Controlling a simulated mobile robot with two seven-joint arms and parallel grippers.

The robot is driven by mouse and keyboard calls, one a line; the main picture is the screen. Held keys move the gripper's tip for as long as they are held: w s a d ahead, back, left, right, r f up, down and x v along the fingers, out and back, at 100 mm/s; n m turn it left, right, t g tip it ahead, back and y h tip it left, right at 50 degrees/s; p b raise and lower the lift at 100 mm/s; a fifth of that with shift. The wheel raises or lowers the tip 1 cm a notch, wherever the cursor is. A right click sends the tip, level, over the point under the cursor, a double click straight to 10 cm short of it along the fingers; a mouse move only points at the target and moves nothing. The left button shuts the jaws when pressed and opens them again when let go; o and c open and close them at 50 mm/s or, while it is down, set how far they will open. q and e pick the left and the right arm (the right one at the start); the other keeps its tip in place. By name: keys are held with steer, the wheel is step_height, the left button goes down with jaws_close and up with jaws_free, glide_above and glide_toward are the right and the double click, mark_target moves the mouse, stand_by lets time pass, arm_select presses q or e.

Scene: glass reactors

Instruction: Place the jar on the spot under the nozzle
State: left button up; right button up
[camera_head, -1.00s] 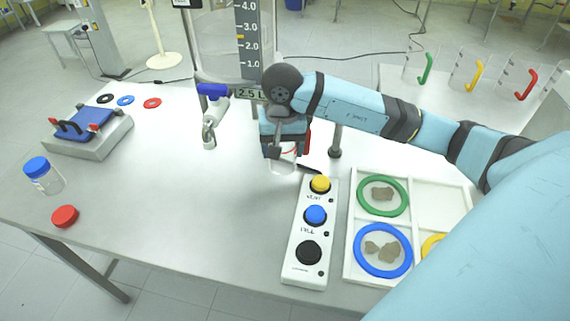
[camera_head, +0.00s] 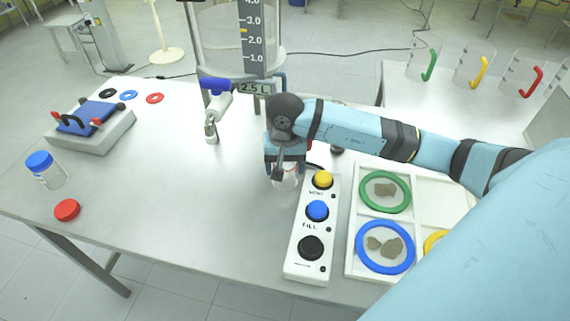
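The clear jar (camera_head: 285,182) shows below my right gripper (camera_head: 286,168), left of the button panel. The gripper and wrist hide its upper part. The gripper seems closed around the jar; the fingertips are hard to make out. The nozzle (camera_head: 211,132) is a metal tap with a blue handle (camera_head: 214,85) under the large glass vessel (camera_head: 213,45). It is left of and behind my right gripper. The table below the nozzle is bare, and I cannot make out a marked spot there. My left gripper is not in view.
A white button panel (camera_head: 296,262) and a tray (camera_head: 352,262) with ringed samples stand on the right. A blue-lidded jar (camera_head: 50,177), a red lid (camera_head: 67,210) and a blue-topped device (camera_head: 90,118) are on the left. The table's middle is clear.

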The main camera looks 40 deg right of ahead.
steer(key=o, duration=0.3)
steer(key=shift+w, duration=0.1)
steer(key=shift+o, duration=0.2)
